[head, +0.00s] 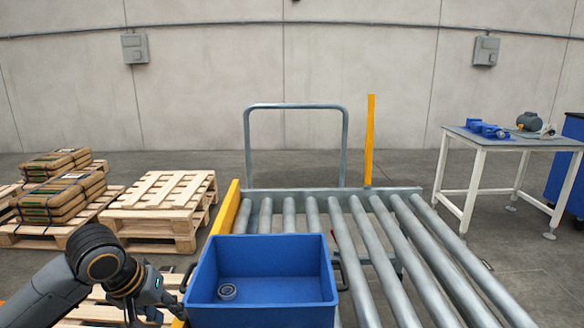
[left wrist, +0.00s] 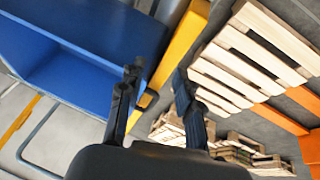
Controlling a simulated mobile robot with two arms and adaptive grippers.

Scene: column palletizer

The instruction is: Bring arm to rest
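My left arm enters the head view at the lower left. Its gripper (head: 176,299) is beside the left wall of a blue bin (head: 262,312). In the left wrist view the two dark fingers of the left gripper (left wrist: 157,80) stand apart with nothing between them. The blue bin (left wrist: 85,85) is to the left of the fingers there. In the head view, whether the fingers touch the bin or its dark left handle cannot be told. My right gripper is not in view.
The bin sits on a roller conveyor (head: 365,250) with a yellow side rail (head: 226,207). Wooden pallets (head: 160,190) and stacked brown sacks (head: 60,195) stand at left. A white-legged table (head: 475,180) stands at right.

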